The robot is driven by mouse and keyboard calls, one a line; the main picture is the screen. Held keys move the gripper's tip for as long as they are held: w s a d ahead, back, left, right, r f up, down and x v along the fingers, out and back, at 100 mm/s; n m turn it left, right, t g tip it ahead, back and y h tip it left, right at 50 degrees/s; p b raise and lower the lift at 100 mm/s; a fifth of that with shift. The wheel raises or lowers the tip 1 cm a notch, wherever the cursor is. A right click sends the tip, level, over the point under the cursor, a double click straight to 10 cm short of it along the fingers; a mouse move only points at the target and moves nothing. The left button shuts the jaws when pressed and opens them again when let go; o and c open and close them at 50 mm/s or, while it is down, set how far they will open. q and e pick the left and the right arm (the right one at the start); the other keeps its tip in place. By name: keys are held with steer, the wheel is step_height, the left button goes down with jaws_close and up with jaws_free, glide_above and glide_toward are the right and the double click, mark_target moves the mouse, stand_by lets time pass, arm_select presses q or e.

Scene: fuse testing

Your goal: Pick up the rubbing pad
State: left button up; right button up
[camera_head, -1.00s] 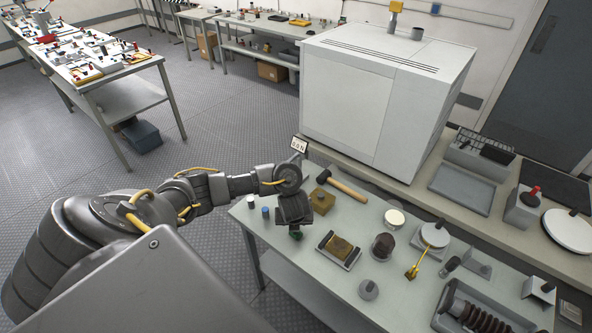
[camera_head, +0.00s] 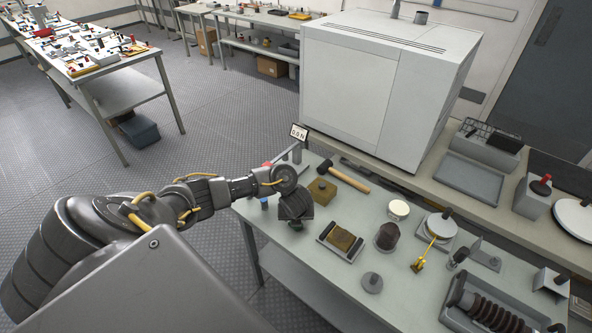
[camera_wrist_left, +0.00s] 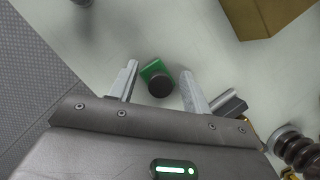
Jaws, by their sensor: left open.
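A small green pad with a round black knob, which I take as the rubbing pad (camera_wrist_left: 154,70), lies on the light table between my left gripper's fingers in the left wrist view. My left gripper (camera_wrist_left: 158,69) is open, with one finger on each side of the pad and visible gaps. I cannot tell how far above the pad the fingers are. In the head view, a bit of the green pad (camera_head: 296,226) shows just below my left gripper (camera_head: 295,207), which hides most of it. My right gripper is not in view.
A brown block (camera_head: 322,190) and a hammer (camera_head: 345,178) lie behind the gripper. A tray with a brown pad (camera_head: 341,240), a grey disc (camera_head: 372,282) and a dark round part (camera_head: 387,236) stand to the right. A large white cabinet (camera_head: 362,105) stands behind.

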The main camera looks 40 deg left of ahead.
arm_select(q)
jaws_close()
stand_by(0.3)
steer(key=shift+r, duration=0.15)
